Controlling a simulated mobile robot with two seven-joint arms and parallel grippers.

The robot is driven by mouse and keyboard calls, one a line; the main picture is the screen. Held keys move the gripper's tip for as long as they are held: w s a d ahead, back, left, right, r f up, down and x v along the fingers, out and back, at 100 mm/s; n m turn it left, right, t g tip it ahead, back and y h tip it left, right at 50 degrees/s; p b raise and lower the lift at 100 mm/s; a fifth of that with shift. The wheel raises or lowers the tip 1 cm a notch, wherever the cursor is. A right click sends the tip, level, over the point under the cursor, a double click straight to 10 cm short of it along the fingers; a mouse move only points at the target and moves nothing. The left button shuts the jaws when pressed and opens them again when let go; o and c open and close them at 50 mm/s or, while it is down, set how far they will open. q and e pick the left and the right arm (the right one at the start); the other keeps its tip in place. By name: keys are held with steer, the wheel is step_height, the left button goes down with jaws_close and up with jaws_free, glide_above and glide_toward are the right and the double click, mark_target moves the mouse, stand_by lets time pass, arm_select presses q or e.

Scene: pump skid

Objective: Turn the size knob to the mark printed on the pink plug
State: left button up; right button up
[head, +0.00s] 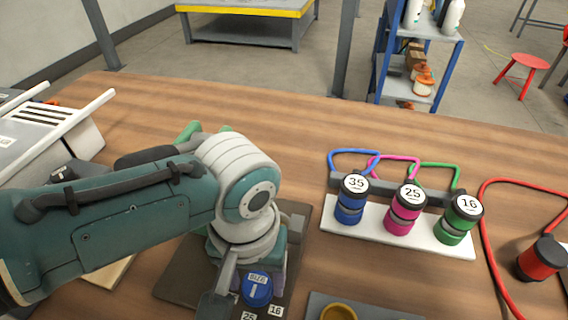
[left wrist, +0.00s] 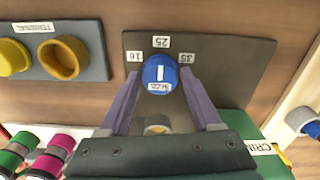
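The blue size knob (head: 257,290) sits on a dark plate (head: 178,280); it also shows in the left wrist view (left wrist: 160,74). Its white line points toward the 25 label (left wrist: 161,41), which lies between the 16 label (left wrist: 134,56) and the 35 label (left wrist: 186,58). My left gripper (left wrist: 161,76) is open, with one finger on each side of the knob and small gaps visible. The pink plug (head: 404,209) is marked 25 and stands upright in a white rack (head: 345,229). My right gripper is not in view.
A blue plug (head: 352,200) marked 35 and a green plug (head: 459,220) marked 16 flank the pink one. A red plug (head: 541,259) with a cable is at the right. A terminal block (left wrist: 90,68) with yellow sockets lies beside the plate.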

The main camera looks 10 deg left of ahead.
mark_target(256, 283)
arm_select(q)
steer(key=shift+o, duration=1.2)
step_height(256, 283, up, 9)
steer(key=p, duration=0.3)
steer(key=shift+p, duration=0.4)
steer(key=shift+r, duration=0.5)
